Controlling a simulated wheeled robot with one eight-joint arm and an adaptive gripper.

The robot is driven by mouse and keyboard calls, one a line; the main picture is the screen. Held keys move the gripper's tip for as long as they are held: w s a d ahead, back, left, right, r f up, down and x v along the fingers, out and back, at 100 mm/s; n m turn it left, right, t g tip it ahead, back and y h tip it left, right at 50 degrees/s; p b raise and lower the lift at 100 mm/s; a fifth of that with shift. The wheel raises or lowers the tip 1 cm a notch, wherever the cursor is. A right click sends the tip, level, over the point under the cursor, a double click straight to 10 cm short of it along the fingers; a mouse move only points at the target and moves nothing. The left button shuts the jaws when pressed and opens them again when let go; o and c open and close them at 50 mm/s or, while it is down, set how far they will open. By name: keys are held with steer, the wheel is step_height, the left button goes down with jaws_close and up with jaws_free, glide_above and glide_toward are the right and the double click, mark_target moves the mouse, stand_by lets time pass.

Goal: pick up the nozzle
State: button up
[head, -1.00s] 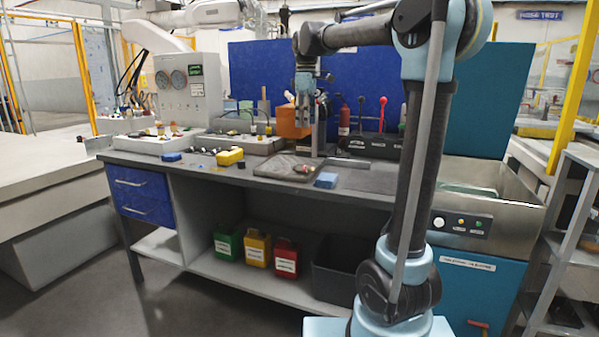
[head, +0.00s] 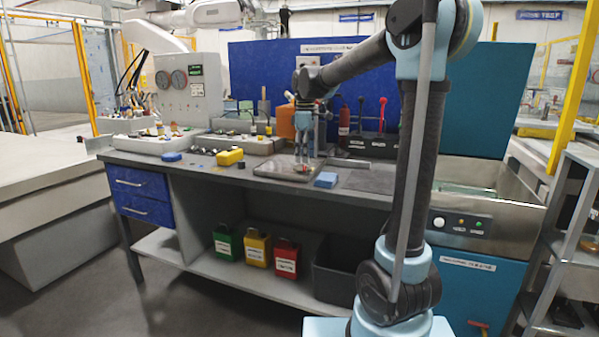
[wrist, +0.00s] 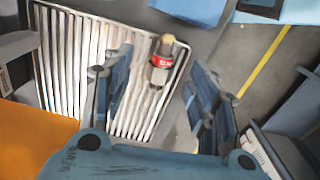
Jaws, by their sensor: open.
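The nozzle (wrist: 161,60) is a small part with a red band and a pale tan tip. It lies on a ribbed metal tray (wrist: 68,60) in the wrist view, between and beyond my fingers. My gripper (wrist: 158,95) is open, with one blue-grey finger on each side and nothing between them. In the head view my gripper (head: 303,158) points down over the tray (head: 272,170) on the bench. The nozzle is small there, a reddish spot near the fingertips. I cannot tell whether a finger touches it.
A blue block (head: 326,180) lies just in front of the tray, and a yellow block (head: 230,157) is to its left. An orange block (head: 286,122) stands close behind my gripper. Red and black levers (head: 382,112) stand to the right.

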mark_target(303, 169)
step_height(303, 169, down, 5)
steer(key=shift+d, duration=0.1)
stand_by(0.3)
steer(key=c, duration=1.2)
